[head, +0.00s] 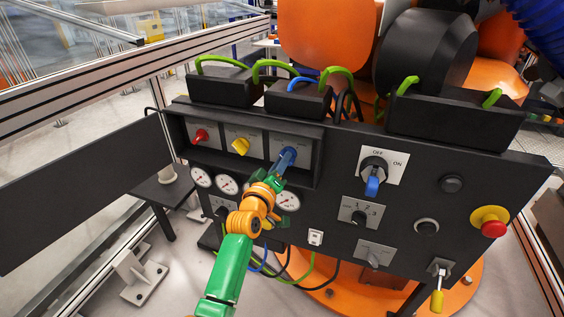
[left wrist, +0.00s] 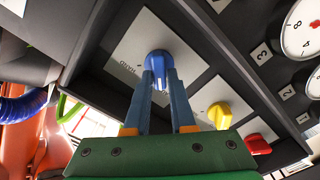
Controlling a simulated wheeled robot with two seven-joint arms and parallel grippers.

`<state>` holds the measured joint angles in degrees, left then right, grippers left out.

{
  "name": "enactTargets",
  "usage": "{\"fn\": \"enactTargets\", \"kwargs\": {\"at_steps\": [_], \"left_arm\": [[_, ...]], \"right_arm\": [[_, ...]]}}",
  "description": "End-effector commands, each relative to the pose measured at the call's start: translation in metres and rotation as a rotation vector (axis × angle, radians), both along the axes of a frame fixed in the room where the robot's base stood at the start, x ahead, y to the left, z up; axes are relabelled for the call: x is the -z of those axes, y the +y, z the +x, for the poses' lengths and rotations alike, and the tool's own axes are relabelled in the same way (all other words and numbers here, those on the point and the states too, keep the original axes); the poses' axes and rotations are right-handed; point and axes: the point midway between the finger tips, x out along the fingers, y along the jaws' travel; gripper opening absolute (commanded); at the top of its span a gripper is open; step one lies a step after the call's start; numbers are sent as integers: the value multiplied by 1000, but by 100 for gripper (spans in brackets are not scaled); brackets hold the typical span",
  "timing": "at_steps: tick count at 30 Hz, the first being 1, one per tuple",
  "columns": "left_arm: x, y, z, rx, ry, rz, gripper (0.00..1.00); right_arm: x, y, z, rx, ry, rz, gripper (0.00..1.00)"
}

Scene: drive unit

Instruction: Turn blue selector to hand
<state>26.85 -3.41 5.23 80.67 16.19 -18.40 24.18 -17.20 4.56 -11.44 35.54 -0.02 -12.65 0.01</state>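The blue selector (left wrist: 158,62) is a round knob with a white mark, on a pale plate in the recessed box of the black panel. In the head view the blue selector (head: 288,153) is the rightmost of three knobs and partly covered by my gripper. My left gripper (head: 281,165) reaches it from below. In the left wrist view the two blue fingertips of the left gripper (left wrist: 161,76) are apart, at either side of the knob's middle. Whether they press on it is unclear. My right gripper is not in view.
A yellow knob (head: 240,146) and a red knob (head: 200,136) stand left of the blue selector. Several gauges (head: 227,185) sit below. A blue-handled OFF/ON switch (head: 373,180) and a red emergency button (head: 493,226) are to the right. The recess has side walls.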

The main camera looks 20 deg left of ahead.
Motion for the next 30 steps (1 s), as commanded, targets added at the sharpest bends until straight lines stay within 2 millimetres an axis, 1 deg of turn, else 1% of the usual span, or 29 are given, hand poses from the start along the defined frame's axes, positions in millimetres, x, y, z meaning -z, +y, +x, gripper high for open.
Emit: {"fn": "enactTargets", "kwargs": {"at_steps": [1, 2, 11, 16, 23, 30], "left_arm": [[0, 0, 0, 0, 0, 0, 7], [0, 0, 0, 0, 0, 0, 0], [0, 0, 0, 1, 0, 10, 0], [-1, -1, 0, 1, -1, 65, 0], [-3, -1, 0, 1, -6, 232, 0], [-3, -3, 0, 2, -13, 460, 0]], "right_arm": [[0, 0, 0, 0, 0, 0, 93], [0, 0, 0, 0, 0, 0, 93], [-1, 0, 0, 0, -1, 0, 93], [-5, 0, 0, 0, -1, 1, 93], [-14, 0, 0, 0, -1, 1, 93], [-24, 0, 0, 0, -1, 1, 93]]}}
